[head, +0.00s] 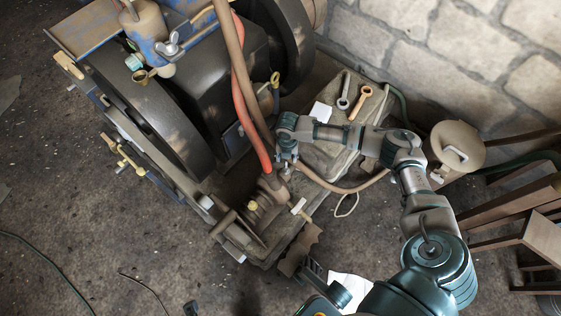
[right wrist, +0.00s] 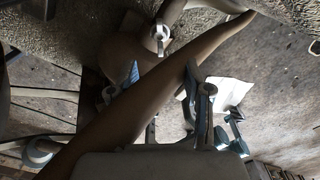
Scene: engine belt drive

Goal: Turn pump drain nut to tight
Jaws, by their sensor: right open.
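My right gripper (head: 286,166) is over the lower end of the engine, beside the red hose (head: 247,95) and the brown pipe. In the right wrist view its open fingers (right wrist: 165,82) stand on either side of a thick brown pipe (right wrist: 140,105) that crosses the picture. I cannot tell whether they touch it. A small pale yellow knob or nut (head: 252,205) shows near the pump fittings, below left of the gripper. I cannot tell for sure which part is the pump drain nut. A round metal fitting (right wrist: 160,36) shows beyond the fingers.
The black engine block (head: 210,75) and its wheels fill the upper left. Two wrenches (head: 355,105) lie on a board beside the stone wall (head: 450,50). A round stool (head: 455,142) and wooden legs stand at right. Bare floor (head: 90,225) lies left.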

